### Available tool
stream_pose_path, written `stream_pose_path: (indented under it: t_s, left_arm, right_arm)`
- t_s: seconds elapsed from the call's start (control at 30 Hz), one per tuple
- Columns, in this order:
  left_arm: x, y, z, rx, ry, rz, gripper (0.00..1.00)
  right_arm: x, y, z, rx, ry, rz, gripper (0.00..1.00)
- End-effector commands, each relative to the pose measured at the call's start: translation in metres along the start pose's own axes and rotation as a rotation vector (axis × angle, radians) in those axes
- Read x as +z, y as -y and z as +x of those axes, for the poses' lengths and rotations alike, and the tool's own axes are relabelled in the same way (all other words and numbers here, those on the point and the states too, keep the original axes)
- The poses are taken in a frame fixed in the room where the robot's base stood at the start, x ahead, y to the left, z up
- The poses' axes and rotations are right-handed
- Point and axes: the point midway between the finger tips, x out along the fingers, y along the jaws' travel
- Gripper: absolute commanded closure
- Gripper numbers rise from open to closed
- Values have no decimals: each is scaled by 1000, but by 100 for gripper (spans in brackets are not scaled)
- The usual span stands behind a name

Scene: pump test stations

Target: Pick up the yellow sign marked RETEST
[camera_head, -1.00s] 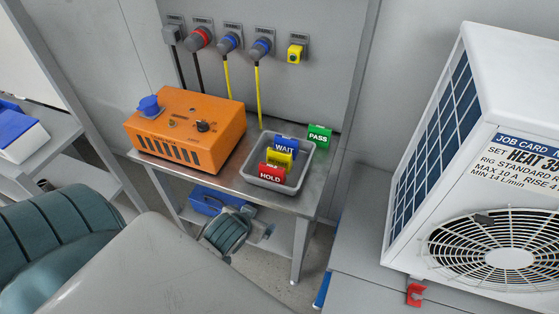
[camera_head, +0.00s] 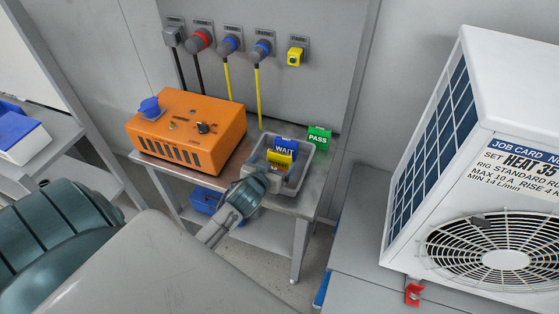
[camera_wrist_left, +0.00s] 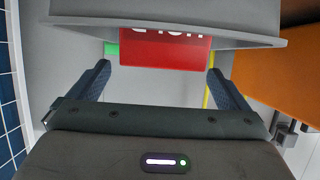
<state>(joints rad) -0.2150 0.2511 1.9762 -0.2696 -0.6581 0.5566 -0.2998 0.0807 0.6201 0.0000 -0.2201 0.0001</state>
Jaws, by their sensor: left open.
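A yellow sign (camera_head: 281,157) stands in a grey tray (camera_head: 308,160) on the metal bench, just in front of the blue WAIT sign (camera_head: 285,145). Its lettering is too small to read. My left gripper (camera_head: 264,174) is at the tray's front side, in front of the yellow sign, and covers most of the red HOLD sign in the head view. In the left wrist view the jaws (camera_wrist_left: 158,82) are wide apart and empty, with the red HOLD sign (camera_wrist_left: 165,50) ahead of them. The yellow sign cannot be made out there. My right gripper is not in view.
An orange box (camera_head: 188,130) stands left of the tray. A green PASS sign (camera_head: 319,138) stands behind the tray's right corner. Yellow and black cables hang from wall sockets behind. A white fan unit (camera_head: 490,150) fills the right side.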

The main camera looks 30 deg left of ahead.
Motion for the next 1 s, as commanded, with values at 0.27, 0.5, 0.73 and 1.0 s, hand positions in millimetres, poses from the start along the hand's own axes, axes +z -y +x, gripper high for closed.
stream_pose_path:
  t_s: [0.27, 0.5, 0.73, 1.0]
  left_arm:
    - [-6, 1, 35, 0, 0, -1, 2]
    - [-4, 1, 48, 1, 0, 0, 2]
    - [-4, 1, 48, 1, 0, 0, 16]
    - [-4, 1, 48, 1, 0, 1, 52]
  right_arm:
    - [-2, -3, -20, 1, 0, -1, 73]
    - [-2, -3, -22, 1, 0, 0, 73]
    - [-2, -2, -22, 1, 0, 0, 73]
    - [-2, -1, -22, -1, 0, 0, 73]
